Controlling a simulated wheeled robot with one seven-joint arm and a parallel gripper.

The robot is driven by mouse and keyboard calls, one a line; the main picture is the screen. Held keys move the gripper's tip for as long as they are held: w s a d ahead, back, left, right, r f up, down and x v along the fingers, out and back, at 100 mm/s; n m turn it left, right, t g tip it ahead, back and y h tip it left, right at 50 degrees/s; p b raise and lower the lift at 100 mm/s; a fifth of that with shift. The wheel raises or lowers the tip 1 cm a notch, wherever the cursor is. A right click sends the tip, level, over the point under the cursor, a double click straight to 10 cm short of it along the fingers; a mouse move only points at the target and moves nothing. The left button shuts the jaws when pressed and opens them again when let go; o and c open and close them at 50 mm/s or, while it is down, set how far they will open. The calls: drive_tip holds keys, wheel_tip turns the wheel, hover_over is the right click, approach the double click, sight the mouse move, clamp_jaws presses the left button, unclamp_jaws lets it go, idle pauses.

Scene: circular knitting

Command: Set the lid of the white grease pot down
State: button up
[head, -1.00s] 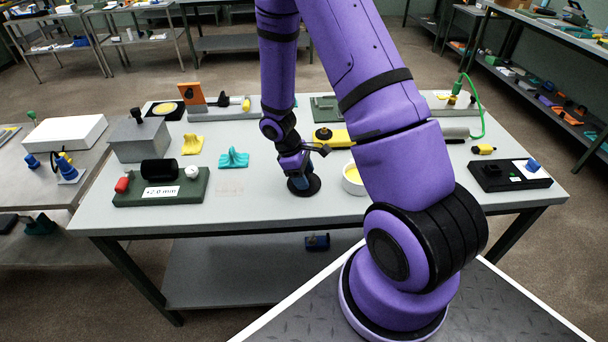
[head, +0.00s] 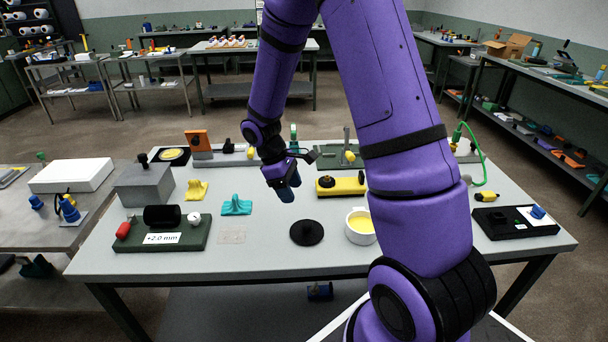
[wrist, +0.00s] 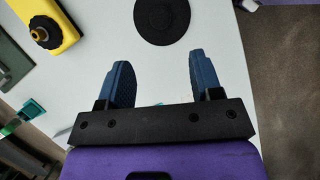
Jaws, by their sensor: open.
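The lid (head: 307,233), a flat black disc with a knob, lies on the grey table (head: 270,262). The white grease pot (head: 360,226) stands uncovered to its right, with yellow grease inside. My gripper (head: 288,190) is above the table, behind and a little left of the lid, apart from it. In the wrist view my gripper (wrist: 158,80) shows two blue fingers spread wide with nothing between them. The lid (wrist: 162,20) lies beyond the fingertips there, at the top of the picture.
A yellow block with a black knob (head: 341,186) lies behind the pot. A teal piece (head: 236,206) and a green stand with a black roller (head: 162,229) are to the left. A black box (head: 515,223) is at the right. The table front is clear.

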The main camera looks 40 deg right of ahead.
drive_tip(key=s+a+r+m+t, duration=0.2)
drive_tip(key=s+r, duration=0.2)
drive_tip(key=r, duration=0.6)
drive_tip(key=s+a+r+m+t, duration=0.2)
drive_tip(key=s+r, duration=0.2)
drive_tip(key=r, duration=0.6)
drive_tip(key=s+a+r+m+t+y, duration=0.1)
drive_tip(key=s+a+r+t, duration=0.1)
drive_tip(key=s+r, duration=0.2)
drive_tip(key=s+a+r+m+t+y, duration=0.1)
drive_tip(key=s+r, duration=0.4)
drive_tip(key=s, duration=0.5)
drive_tip(key=shift+a+m+t+y, duration=0.45)
drive_tip(key=shift+m+t, duration=0.25)
drive_tip(key=shift+t, duration=0.2)
drive_tip(key=shift+r, duration=0.1)
